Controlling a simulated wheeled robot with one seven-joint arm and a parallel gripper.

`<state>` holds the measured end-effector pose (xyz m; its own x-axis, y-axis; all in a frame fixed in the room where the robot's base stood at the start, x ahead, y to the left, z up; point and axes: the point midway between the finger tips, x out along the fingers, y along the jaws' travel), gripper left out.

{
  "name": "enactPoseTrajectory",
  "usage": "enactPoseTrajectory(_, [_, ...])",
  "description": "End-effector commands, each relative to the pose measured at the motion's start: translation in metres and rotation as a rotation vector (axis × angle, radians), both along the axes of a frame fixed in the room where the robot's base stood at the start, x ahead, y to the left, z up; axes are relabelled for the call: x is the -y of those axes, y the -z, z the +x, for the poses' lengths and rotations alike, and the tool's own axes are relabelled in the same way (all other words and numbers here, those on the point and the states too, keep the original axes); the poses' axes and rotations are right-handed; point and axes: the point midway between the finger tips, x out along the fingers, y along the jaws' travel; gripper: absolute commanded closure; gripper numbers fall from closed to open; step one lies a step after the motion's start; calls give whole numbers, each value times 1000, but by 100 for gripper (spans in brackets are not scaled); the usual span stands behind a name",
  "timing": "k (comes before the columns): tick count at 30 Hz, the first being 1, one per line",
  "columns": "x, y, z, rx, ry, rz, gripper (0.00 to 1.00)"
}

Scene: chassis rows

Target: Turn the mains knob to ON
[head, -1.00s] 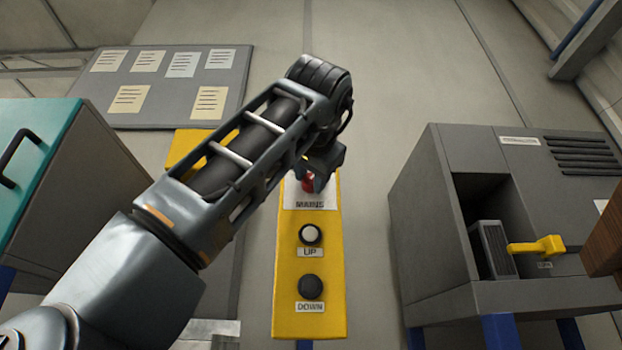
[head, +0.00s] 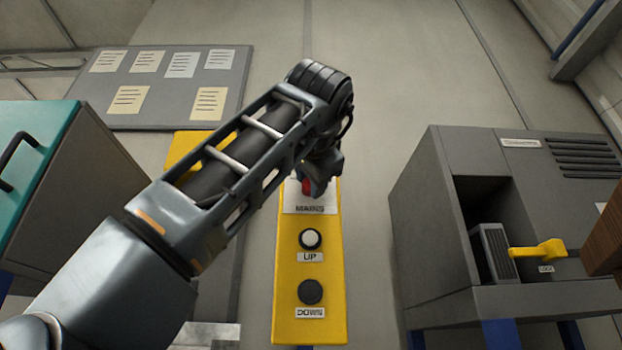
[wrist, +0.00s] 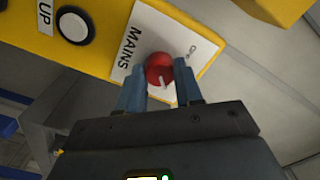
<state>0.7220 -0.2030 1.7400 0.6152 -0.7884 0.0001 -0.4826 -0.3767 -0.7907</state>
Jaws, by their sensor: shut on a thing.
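The red mains knob (wrist: 159,70) sits on a white plate marked MAINS (wrist: 130,62) at the top of the yellow control box (head: 330,270). In the wrist view a pale pointer mark shows on the knob, and part of the plate's other lettering is visible but not fully readable. My gripper (wrist: 161,88) is shut on the knob, with a blue finger on each side of it. In the head view the knob (head: 307,187) is partly hidden behind my gripper (head: 315,186).
Below the knob are a white UP button (head: 310,238) and a black DOWN button (head: 310,291). A grey machine with a yellow lever (head: 540,250) stands at the right. A teal cabinet (head: 40,150) stands at the left. A notice board (head: 160,90) hangs behind.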

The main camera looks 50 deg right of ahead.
Motion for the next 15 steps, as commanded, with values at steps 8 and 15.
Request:
enactPoseTrajectory(8, [0,0,0,0,0,2,43])
enactPoseTrajectory(15, [0,0,0,0,0,0,39])
